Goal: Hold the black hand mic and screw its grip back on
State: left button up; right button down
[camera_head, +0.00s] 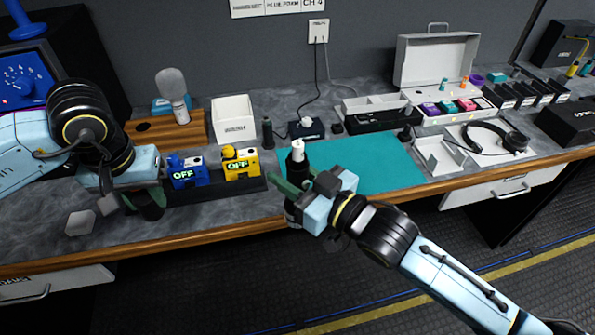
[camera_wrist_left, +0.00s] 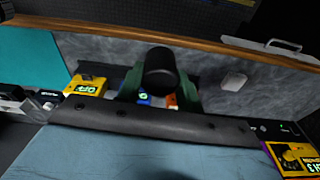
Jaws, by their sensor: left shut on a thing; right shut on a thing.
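My left gripper (camera_head: 146,198) is shut on a short dark cylinder (camera_head: 152,210), apparently the grip, above the counter's front left part. In the left wrist view its round black end (camera_wrist_left: 160,68) shows between the green fingers. My right gripper (camera_head: 300,190) is shut on the black hand mic (camera_head: 296,164), which stands roughly upright near the counter's front edge. A white part (camera_head: 298,148) sticks up from its top. The fingers hide its middle, and its dark lower end shows below them. The cylinder and the mic are well apart.
A black tray (camera_head: 222,196) with a blue pack (camera_head: 185,174) and a yellow pack (camera_head: 240,165) lies between my grippers. Behind are a white bin (camera_head: 234,120) and a grey mic (camera_head: 172,84) on a wooden stand. The teal mat (camera_head: 385,165) is mostly clear. A headset (camera_head: 495,135) lies right.

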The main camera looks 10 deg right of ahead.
pick_arm(q)
jog(key=w+d+r+m, duration=0.3)
jog(key=d+r, duration=0.5)
jog(key=d, duration=0.6)
notch_tip(320, 180, up, 9)
jog(key=m, duration=0.2)
send_over(298, 142)
jog(key=shift+s+h, duration=0.15)
jog(key=shift+h, duration=0.15)
jog(key=shift+f, duration=1.95)
jog(key=shift+f, duration=0.9)
